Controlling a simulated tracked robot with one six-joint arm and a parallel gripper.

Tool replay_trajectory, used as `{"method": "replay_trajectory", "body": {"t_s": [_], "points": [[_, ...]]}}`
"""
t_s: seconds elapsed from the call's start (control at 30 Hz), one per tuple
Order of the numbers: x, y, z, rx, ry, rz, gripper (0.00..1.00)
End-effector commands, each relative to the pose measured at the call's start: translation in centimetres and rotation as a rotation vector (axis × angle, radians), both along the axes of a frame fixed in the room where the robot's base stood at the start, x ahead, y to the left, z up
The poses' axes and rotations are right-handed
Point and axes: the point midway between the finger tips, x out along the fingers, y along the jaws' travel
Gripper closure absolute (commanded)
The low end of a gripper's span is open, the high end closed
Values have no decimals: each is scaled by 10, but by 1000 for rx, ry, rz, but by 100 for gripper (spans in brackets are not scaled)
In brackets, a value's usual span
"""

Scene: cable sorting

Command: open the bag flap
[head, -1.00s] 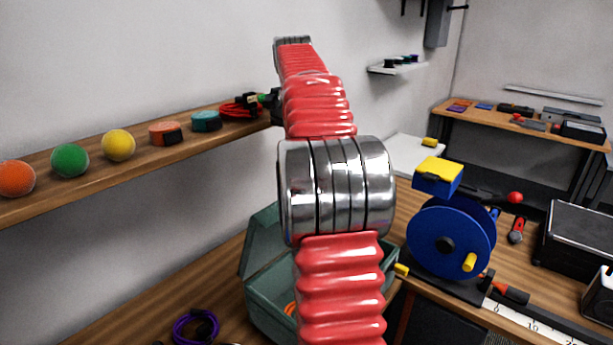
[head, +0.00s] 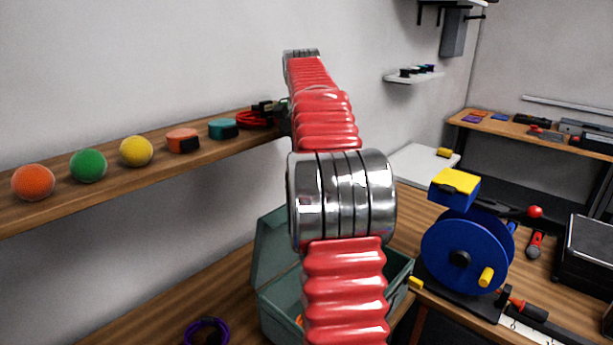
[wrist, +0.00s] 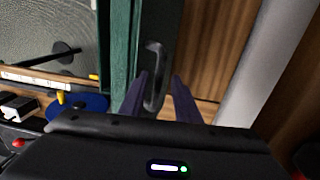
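A teal box-like bag (head: 277,247) stands on the bench in the head view, its raised lid or flap leaning toward the wall. My red arm hides much of it. In the wrist view, a dark green edge (wrist: 120,60) runs beside a black panel with a grey handle (wrist: 154,75). I cannot tell for sure that this panel is the bag's flap. My gripper (wrist: 160,78) has two dark purple fingers spread apart, with the handle showing between them. Contact with the handle cannot be made out. The gripper is hidden in the head view.
A wooden shelf (head: 60,200) holds orange, green and yellow balls, tape-like pieces and a red cable coil (head: 256,119). A purple cable coil (head: 206,332) lies on the bench. A blue reel (head: 465,252) stands right of the bag. A dark box (head: 590,255) sits at far right.

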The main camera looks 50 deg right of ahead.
Motion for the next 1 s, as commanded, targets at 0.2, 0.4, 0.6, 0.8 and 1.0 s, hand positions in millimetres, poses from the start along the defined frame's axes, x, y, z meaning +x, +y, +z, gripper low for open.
{"method": "replay_trajectory", "body": {"t_s": [0.2, 0.4, 0.6, 0.8, 1.0], "points": [[-1, -1, 2, -3, -2, -2, 71], [0, -1, 9, -4, -2, -2, 71], [2, -2, 26, -4, -3, -3, 71], [4, -2, 43, -4, -2, -3, 71], [5, -2, 59, -4, -3, -3, 71]]}}
